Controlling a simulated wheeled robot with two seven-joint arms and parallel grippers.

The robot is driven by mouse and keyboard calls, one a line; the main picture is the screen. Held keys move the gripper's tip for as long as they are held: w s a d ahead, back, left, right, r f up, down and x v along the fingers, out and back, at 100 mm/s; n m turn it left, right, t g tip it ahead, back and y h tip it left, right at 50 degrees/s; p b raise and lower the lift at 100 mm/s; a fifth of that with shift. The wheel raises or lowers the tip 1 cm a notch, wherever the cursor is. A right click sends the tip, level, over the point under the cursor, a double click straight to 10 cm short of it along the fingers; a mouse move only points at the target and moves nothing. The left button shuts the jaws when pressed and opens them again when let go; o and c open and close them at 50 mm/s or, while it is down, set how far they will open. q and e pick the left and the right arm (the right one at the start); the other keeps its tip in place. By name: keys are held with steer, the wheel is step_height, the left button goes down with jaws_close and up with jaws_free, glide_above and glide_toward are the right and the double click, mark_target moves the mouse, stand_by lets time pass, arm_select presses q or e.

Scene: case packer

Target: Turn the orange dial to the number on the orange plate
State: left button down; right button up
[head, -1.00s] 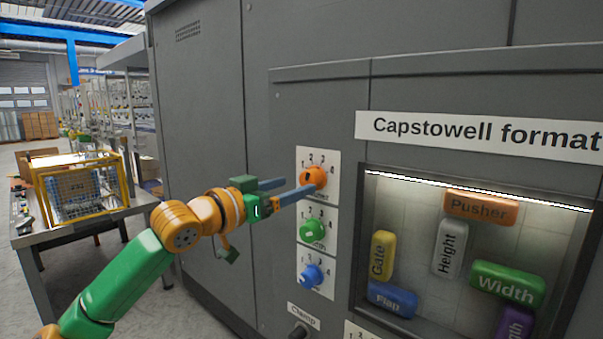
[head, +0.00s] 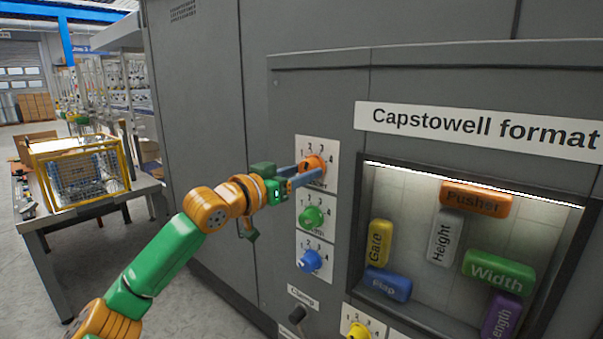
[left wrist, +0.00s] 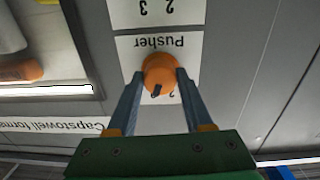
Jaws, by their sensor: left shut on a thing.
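The orange dial (head: 313,162) sits on a white numbered card at the top of a column of dials on the grey cabinet. My left gripper (head: 308,172) is shut on it, with one finger on each side. In the left wrist view the dial (left wrist: 160,68) lies between the two fingers, with a dark pointer mark on its face and the upside-down word Pusher beside it. The fingers hide parts of the number scale. An orange plate (head: 478,200) marked Pusher is in the lit recess at right. I cannot read a number on it. My right gripper is not in view.
A green dial (head: 312,217) and a blue dial (head: 310,260) sit close below the orange one. A dark Clamp handle (head: 297,314) and a yellow dial (head: 359,331) are lower. A table with a yellow-framed basket (head: 85,175) stands at left.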

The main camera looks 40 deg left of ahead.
arm_select(q)
steer(key=shift+d+n+p, duration=0.1)
steer(key=shift+n+p, duration=0.2)
steer(key=shift+n, duration=3.5)
steer(key=shift+c, duration=1.5)
jaws_free()
steer(key=shift+f, duration=0.1)
